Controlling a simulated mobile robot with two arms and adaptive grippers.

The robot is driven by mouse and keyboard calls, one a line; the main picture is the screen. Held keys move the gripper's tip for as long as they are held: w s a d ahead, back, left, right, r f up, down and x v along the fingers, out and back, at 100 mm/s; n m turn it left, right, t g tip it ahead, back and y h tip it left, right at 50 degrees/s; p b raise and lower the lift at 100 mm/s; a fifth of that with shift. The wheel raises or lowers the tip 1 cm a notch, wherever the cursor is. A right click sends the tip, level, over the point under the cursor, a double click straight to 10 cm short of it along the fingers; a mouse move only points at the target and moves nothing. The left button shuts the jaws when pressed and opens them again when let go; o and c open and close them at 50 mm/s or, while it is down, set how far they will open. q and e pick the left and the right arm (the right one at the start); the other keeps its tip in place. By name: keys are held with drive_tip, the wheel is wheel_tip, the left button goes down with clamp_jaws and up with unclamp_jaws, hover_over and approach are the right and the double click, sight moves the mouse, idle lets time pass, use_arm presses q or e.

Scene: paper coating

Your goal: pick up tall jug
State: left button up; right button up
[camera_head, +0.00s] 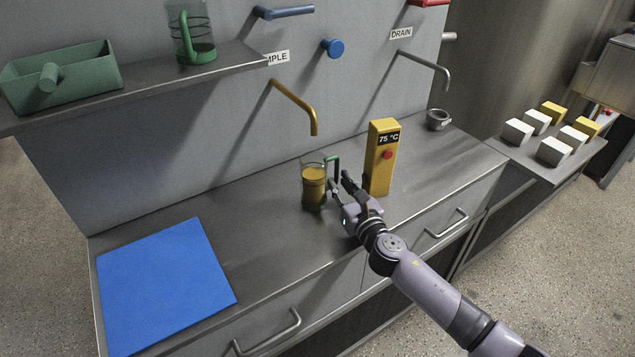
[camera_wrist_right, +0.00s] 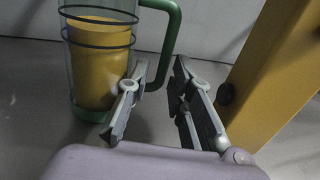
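A clear jug (camera_head: 313,190) with a green handle, green base and dark bands stands upright on the steel counter, holding yellow-orange liquid. It also shows in the right wrist view (camera_wrist_right: 98,62), its top cut off. Its green handle (camera_wrist_right: 173,42) is on the gripper's side. My right gripper (camera_head: 341,184) is open and empty, low beside the handle. A similar jug (camera_head: 200,52) stands on the shelf. My left gripper is not in view.
A yellow box reading 75 °C (camera_head: 380,160) stands close right of the right gripper. A gold spout (camera_head: 297,105) hangs above the jug. A blue mat (camera_head: 165,285) lies left. A green tray (camera_head: 75,78) sits on the shelf. A small grey cup (camera_head: 437,121) stands back right.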

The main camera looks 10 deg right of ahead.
sight(337, 178)
drive_tip(key=w, duration=0.3)
drive_tip(key=shift+w+a, duration=0.2)
drive_tip(key=shift+w, duration=0.05)
clamp_jaws()
idle(0.5)
